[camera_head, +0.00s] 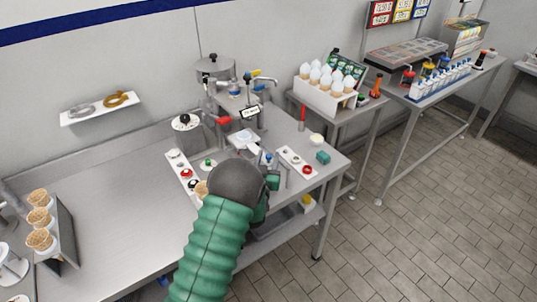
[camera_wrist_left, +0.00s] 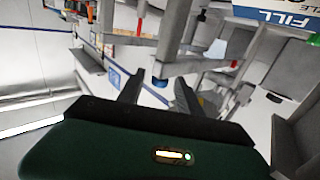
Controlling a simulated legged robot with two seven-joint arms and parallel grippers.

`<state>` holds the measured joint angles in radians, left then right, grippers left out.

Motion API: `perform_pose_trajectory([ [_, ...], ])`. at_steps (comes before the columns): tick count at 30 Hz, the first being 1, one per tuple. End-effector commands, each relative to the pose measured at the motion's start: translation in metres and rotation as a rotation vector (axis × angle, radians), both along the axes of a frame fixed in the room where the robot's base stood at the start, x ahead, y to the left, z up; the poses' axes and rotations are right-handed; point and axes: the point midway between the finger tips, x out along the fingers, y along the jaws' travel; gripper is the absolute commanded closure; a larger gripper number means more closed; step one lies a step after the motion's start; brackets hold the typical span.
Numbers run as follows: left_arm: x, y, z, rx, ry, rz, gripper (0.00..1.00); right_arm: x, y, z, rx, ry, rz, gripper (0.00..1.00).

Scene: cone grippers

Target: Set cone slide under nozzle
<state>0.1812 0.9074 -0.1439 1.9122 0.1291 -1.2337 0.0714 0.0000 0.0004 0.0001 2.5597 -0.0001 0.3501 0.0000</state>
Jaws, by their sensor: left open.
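My left gripper (camera_head: 269,168) is over the front of the machine table, its fingers partly hidden by my dark wrist. In the left wrist view its two fingers (camera_wrist_left: 157,90) stand apart, with a small blue-tipped knob (camera_wrist_left: 160,81) showing between them; I cannot tell whether they touch it. A grey dispenser (camera_head: 252,97) with levers stands behind, and its nozzle is too small to make out. A white plate (camera_head: 242,138) lies below it, probably part of the cone slide. My right gripper is not in view.
A button panel (camera_head: 183,176) lies left of my wrist and another (camera_head: 296,160) to its right. A cone rack (camera_head: 45,225) stands at the far left. A white box of filled cones (camera_head: 328,88) stands at the back right. The left counter (camera_head: 110,205) is mostly clear.

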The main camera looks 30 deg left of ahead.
Motion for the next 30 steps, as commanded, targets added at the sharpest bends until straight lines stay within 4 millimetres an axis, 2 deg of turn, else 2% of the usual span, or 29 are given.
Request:
perform_pose_trajectory([
  [4, 0.0095, 0.0043, 0.0, 0.0, 0.0, 0.0, 0.58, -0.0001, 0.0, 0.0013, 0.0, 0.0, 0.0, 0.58],
  [11, 0.0102, 0.0044, -0.0001, 0.0, 0.0, 0.0, 0.58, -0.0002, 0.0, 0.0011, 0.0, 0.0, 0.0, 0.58],
  [18, 0.01, 0.0043, -0.0002, 0.0, 0.0, 0.0, 0.89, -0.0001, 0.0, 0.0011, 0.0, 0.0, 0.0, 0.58],
  [21, 0.01, 0.0043, -0.0002, 0.0, 0.001, 0.0, 1.0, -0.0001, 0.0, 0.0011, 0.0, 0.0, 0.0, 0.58],
  [30, 0.0098, 0.0042, -0.0003, 0.0, 0.001, 0.0, 1.0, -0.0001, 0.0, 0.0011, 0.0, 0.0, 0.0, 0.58],
])
